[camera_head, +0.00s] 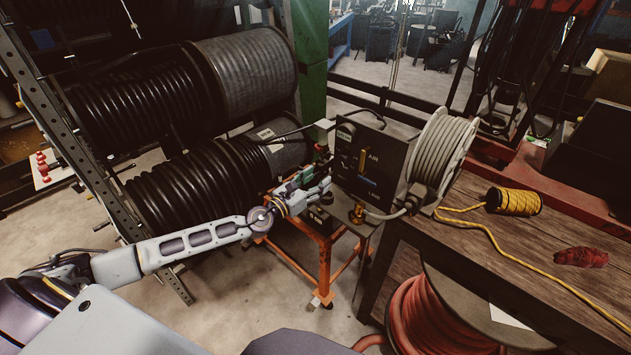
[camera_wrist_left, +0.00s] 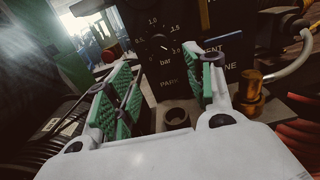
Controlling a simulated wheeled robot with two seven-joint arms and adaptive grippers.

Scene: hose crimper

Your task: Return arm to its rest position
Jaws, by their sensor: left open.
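My left arm comes in from the left in the head view and reaches to the front of the crimper's black panel (camera_head: 372,160). My left gripper (camera_head: 314,172) is beside the panel's left side. In the left wrist view the gripper (camera_wrist_left: 165,88) has its green-padded fingers apart, with nothing held between them. A round dark socket (camera_wrist_left: 177,116) shows low between the fingers. A brass fitting (camera_wrist_left: 250,98) stands to the right of the fingers. My right gripper is not seen.
An orange stand (camera_head: 325,258) carries the machine. Large black hose reels (camera_head: 190,185) stand on a rack close behind my arm. A grey hose coil (camera_head: 443,150) is on the panel's right. A wooden bench (camera_head: 470,262) with yellow cord (camera_head: 514,202) is at right.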

